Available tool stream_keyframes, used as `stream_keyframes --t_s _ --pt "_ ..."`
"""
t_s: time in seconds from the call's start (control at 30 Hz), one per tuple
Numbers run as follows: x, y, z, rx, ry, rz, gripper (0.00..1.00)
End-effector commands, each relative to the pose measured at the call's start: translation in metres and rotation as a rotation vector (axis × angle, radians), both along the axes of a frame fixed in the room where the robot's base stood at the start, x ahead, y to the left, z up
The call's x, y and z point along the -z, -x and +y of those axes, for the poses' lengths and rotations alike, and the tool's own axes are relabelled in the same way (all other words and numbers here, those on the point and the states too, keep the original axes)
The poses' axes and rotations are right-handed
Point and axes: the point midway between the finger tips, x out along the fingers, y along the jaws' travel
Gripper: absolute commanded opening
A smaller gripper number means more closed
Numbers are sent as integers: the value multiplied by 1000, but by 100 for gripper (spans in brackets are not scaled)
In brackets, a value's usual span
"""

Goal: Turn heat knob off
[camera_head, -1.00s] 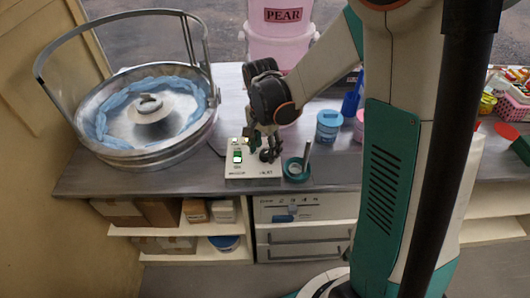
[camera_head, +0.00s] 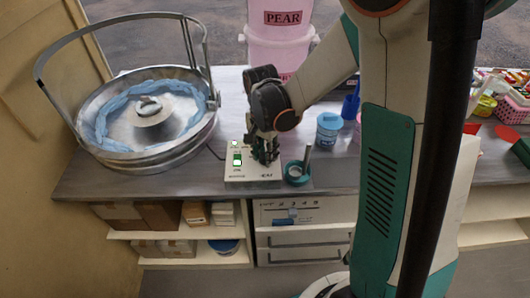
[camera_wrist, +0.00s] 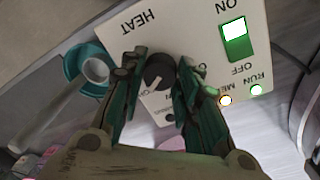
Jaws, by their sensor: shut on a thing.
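The heat knob (camera_wrist: 160,72) is a round black dial with a pale pointer mark, on a white control box (camera_head: 238,177) at the front of the counter. In the wrist view the box's panel reads HEAT, and a green ON/OFF switch (camera_wrist: 236,42) is lit beside lit RUN and amber lamps. My gripper (camera_wrist: 162,85) has its two green fingers on either side of the knob, shut on it. In the head view my gripper (camera_head: 265,158) points down over the box's right part and hides the knob.
A teal cup (camera_head: 297,176) with a handle stands close to the box's right side. A large metal bowl (camera_head: 150,160) with a hoop handle stands at left. A blue-lidded tub (camera_head: 328,130) and a pink bucket (camera_head: 275,45) stand behind.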

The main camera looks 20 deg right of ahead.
Motion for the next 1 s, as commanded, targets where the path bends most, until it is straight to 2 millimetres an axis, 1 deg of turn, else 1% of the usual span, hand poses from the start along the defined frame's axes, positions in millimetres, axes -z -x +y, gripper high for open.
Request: stream_keyframes --t_s 0.27,1.0 --pt "0 0 0 -148 1 0 6" --pt "0 1 1 -841 0 0 6"
